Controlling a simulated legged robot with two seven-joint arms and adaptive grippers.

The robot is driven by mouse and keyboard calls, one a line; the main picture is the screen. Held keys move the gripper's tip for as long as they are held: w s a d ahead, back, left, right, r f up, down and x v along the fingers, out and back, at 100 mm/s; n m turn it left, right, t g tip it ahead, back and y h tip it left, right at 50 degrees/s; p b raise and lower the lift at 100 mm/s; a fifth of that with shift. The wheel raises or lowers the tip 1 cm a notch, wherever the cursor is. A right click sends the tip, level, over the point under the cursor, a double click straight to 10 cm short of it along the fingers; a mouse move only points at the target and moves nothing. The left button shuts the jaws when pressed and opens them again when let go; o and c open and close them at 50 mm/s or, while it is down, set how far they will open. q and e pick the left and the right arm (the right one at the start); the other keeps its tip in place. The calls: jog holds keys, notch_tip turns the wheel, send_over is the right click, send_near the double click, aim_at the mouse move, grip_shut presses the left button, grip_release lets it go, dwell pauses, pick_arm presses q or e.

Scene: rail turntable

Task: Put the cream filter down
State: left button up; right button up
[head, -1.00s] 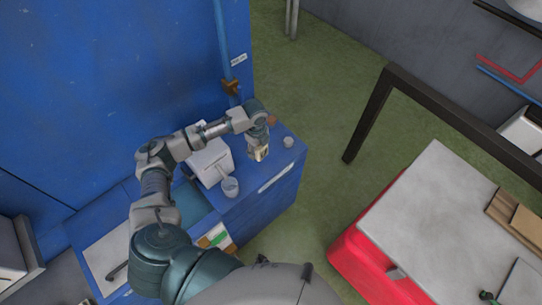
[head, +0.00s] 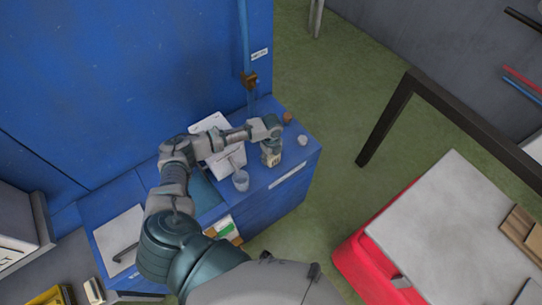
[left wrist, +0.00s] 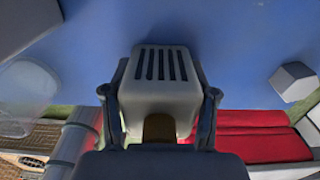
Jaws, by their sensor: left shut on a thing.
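The cream filter (left wrist: 160,75), a pale block with several dark slots on its face, sits between the two fingers of my left gripper (left wrist: 160,95) in the left wrist view. The fingers are shut on its sides. In the head view, the filter (head: 271,160) is small and partly hidden under my left gripper (head: 272,148), over the right part of the blue bench top (head: 262,197). I cannot tell whether its underside touches the bench. My right gripper is not in view.
A pale cup (head: 241,181) stands left of the filter. A small white cup (head: 302,140) and a brown object (head: 287,117) stand to its right and behind. Clear bench lies in front; a red-sided table (head: 450,200) is apart at right.

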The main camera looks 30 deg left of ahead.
pick_arm(q)
jog(key=o, duration=1.1)
jog(key=shift+d, duration=0.15)
jog(key=shift+o, duration=0.9)
jog(key=shift+d+r, duration=0.1)
jog(key=shift+d, duration=0.15)
notch_tip(320, 180, up, 11)
jog(key=shift+a+f, duration=0.1)
jog(key=shift+a, duration=0.05)
jog(key=shift+r, duration=0.65)
jog(key=shift+f, duration=0.1)
